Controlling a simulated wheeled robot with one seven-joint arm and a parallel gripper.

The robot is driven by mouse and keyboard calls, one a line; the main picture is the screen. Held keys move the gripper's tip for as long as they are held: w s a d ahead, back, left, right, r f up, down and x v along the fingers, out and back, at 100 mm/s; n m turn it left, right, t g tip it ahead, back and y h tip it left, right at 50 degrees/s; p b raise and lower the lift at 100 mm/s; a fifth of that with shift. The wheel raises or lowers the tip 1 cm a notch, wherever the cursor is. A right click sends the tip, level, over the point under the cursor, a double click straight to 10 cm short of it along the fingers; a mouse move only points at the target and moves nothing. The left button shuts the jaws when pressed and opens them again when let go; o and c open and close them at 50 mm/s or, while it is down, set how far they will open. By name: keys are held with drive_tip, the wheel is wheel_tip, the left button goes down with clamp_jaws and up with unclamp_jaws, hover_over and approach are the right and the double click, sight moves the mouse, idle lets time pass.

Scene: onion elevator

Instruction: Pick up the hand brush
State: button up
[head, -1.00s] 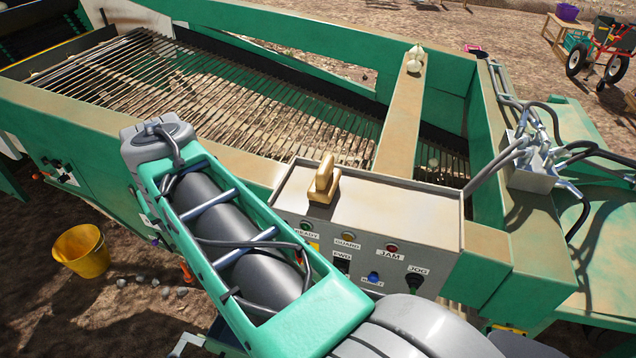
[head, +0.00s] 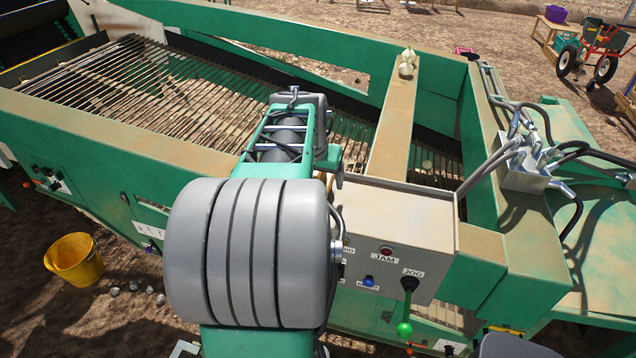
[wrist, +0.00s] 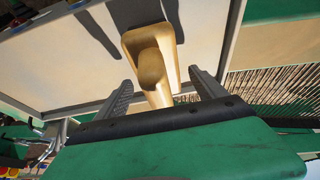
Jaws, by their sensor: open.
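The hand brush (wrist: 151,62) is tan, with a rounded knob and a flat base. In the wrist view it stands on the light top of the control box (wrist: 82,58). My gripper (wrist: 157,84) is open, with one finger on each side of the brush's near end. I cannot tell whether either finger touches it. In the head view the brush is almost wholly hidden behind my arm.
The control box (head: 412,215) also shows in the head view with its buttons and a green-tipped lever. A beam (head: 396,125) carrying onions (head: 407,63) crosses the slatted conveyor (head: 130,80). Hoses and a metal fitting (head: 528,170) lie to the right. A yellow bucket (head: 76,262) stands on the ground.

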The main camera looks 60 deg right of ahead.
clamp_jaws()
drive_tip(key=shift+r+b, duration=0.4)
drive_tip(key=shift+r, duration=0.15)
drive_tip(key=s+a+r+b, duration=0.5)
drive_tip(key=s+a+r, duration=0.3)
drive_tip(key=s+r, duration=0.3)
drive_tip(key=shift+a+r, duration=0.4)
drive_tip(key=shift+r, duration=0.15)
